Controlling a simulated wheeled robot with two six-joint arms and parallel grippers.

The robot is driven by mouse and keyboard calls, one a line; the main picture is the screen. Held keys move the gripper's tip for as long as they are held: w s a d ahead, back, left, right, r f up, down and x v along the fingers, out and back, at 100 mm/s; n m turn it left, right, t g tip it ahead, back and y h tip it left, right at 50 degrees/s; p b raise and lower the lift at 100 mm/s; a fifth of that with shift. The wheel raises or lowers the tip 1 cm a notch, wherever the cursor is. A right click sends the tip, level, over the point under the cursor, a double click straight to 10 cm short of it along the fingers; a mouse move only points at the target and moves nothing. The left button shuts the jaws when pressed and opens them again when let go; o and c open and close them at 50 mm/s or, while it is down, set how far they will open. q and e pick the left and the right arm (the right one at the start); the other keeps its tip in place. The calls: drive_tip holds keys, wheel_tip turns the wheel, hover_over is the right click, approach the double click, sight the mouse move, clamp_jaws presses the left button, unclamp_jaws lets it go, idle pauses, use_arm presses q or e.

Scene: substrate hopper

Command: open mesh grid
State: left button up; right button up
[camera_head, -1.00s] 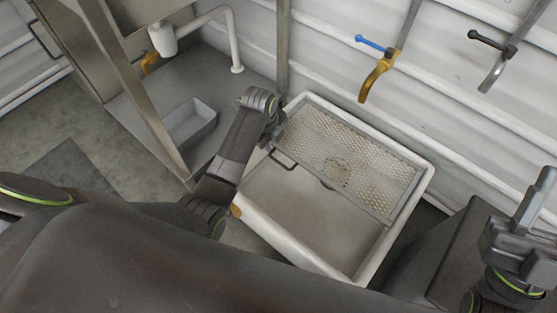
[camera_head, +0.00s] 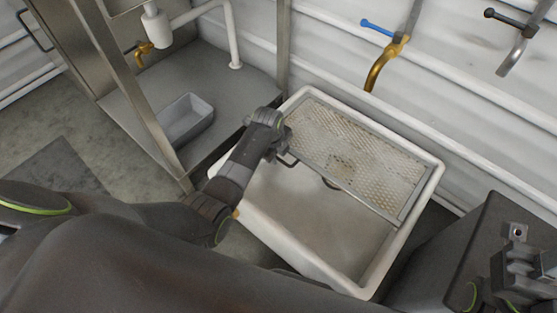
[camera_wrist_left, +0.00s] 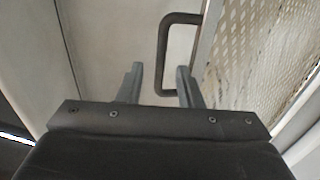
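The mesh grid (camera_head: 355,158) lies flat over the back part of the white basin (camera_head: 425,195). It also shows at the right of the left wrist view (camera_wrist_left: 262,50). Its dark U-shaped handle (camera_head: 289,161) is at the grid's left front, and shows in the left wrist view (camera_wrist_left: 163,50). My left gripper (camera_wrist_left: 159,80) is open, with the handle's long bar appearing between its fingertips; I cannot tell whether they touch. In the head view the left gripper (camera_head: 281,150) is over the basin's left side. My right gripper (camera_head: 528,268) is at the lower right, away from the grid; its fingers are unclear.
A blue-handled brass tap (camera_head: 385,55) and a black-handled tap (camera_head: 512,50) are on the wall behind the basin. A grey tray (camera_head: 187,118) and a metal frame post stand left. The basin's front part is uncovered and empty.

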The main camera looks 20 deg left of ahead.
use_arm(q)
drive_tip(key=shift+w+f, duration=0.15)
drive_tip(key=shift+f, duration=0.7)
clamp_jaws()
